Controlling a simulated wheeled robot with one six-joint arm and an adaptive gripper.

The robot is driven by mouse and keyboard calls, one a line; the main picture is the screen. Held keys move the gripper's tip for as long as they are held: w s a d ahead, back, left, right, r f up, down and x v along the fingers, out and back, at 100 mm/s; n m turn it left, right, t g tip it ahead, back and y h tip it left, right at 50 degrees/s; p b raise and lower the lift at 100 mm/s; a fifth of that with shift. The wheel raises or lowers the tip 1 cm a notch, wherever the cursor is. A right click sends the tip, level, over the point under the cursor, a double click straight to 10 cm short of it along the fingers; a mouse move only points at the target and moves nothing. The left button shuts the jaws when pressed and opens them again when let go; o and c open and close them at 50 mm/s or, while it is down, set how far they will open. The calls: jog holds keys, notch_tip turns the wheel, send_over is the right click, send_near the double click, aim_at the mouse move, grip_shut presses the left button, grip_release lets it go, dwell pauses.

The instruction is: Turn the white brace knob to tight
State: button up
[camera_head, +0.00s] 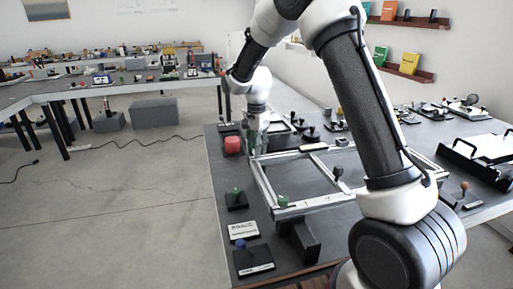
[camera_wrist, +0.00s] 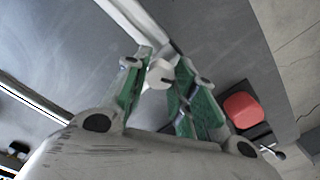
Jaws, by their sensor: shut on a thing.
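The white brace knob (camera_wrist: 158,74) shows in the wrist view between the fingertips of my gripper (camera_wrist: 165,65). The green-padded fingers are shut on it, one on each side. It sits close to a pale metal bar of the chassis frame (camera_wrist: 132,14). In the head view my gripper (camera_head: 253,138) points down at the far left corner of the same metal frame (camera_head: 262,187). The knob is hidden there behind my fingers, and its turn angle cannot be told.
A red block-like part (camera_head: 232,145) stands just left of my gripper, and also shows in the wrist view (camera_wrist: 242,109). A black-handled tray (camera_head: 470,165) is at right.

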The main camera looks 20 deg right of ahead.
jog(key=o, duration=1)
jog(key=shift+o, duration=0.2)
notch_tip(320, 180, up, 12)
